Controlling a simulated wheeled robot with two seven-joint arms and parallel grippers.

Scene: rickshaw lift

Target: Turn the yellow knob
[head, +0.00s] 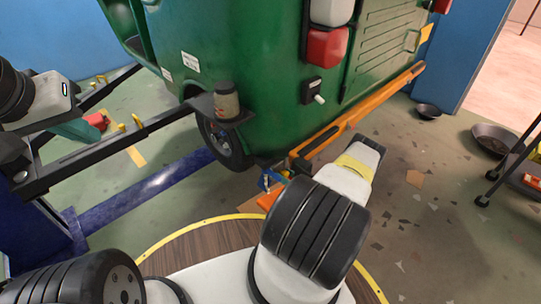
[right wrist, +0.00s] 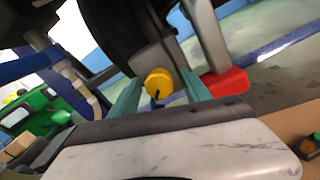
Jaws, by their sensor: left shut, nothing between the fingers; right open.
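The yellow knob (right wrist: 158,82) shows in the right wrist view, mounted in front of a grey bracket, with a small dark mark at its lower edge. My right gripper (right wrist: 161,77) is open, with one teal finger on each side of the knob. I cannot tell whether either finger touches it. In the head view my right arm hides its fingers, and I cannot make out the knob clearly. My left gripper (head: 78,131) is at the left of the head view, shut and empty, above the lift arm and far from the knob.
A green rickshaw (head: 270,60) stands over dark lift arms (head: 100,150) and a blue floor beam (head: 150,188). An orange bar (head: 390,92) runs along its lower edge. Dark pans (head: 492,139) lie at right. A red block (right wrist: 226,83) is beside the right finger.

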